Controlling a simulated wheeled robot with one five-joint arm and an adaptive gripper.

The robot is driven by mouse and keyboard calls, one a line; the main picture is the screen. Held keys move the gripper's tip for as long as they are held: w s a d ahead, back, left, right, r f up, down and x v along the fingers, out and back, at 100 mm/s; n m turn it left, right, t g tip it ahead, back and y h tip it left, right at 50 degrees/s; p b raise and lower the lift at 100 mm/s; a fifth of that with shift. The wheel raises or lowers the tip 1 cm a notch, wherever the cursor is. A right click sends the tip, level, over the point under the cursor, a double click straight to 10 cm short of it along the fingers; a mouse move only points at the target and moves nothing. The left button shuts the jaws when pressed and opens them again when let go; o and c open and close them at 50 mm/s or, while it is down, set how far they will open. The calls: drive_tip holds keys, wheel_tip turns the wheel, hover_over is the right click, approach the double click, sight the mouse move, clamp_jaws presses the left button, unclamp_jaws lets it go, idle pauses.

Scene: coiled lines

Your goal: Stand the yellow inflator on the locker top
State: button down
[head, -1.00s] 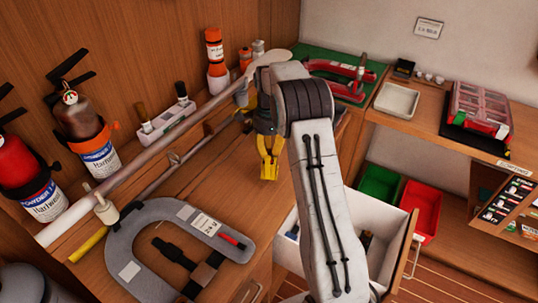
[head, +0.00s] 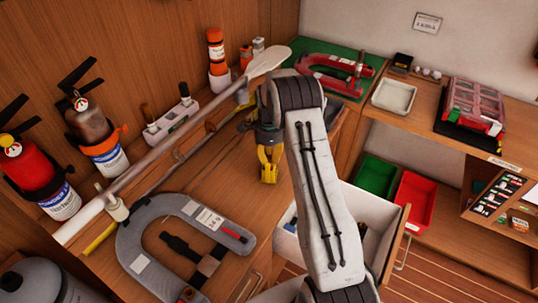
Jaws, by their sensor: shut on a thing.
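My gripper (head: 267,139) is dark and hangs at the end of my arm, seen from above and behind. It is shut on the yellow inflator (head: 268,166), whose two-pronged lower part shows beneath the jaws. The upper part and the grip itself are hidden. The inflator points down over the bare wood of the locker top (head: 236,192). I cannot tell whether it touches the wood.
A grey horseshoe-shaped piece (head: 152,216) lies at the front left. A long paddle (head: 160,157) lies behind it, with fire extinguishers (head: 97,141) along the wall. An open drawer (head: 372,210) is on the right.

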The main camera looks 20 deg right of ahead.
drive_tip(key=c, duration=1.6)
unclamp_jaws()
drive_tip(key=shift+f, duration=0.15)
drive_tip(key=o, duration=0.4)
